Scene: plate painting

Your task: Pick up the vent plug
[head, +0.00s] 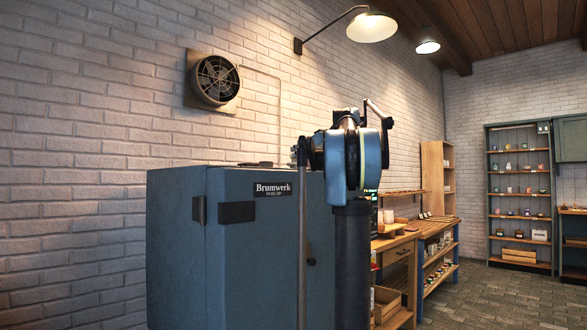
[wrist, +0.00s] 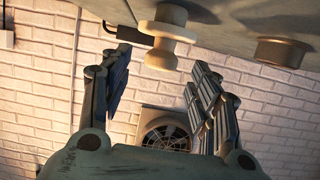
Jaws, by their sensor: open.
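The vent plug appears to be the cream, spool-shaped piece (wrist: 164,38) at the top middle of the wrist view. It is set against a grey-green surface, probably the kiln top. My gripper (wrist: 162,62) is open and empty, with its two dark jointed fingers apart. The plug appears between and just beyond the fingertips; I cannot tell how far off it is. In the head view the blue kiln (head: 255,265), labelled Brumwerk, stands in front of the brick wall. My arm covers its right part, and I cannot make out the plug or fingers there.
A tan round knob-like piece (wrist: 283,52) is on the same surface, right of the plug in the wrist view. A wall fan (head: 216,80) is above the kiln; it also shows in the wrist view (wrist: 165,133). A wooden workbench (head: 432,250) stands right of the kiln.

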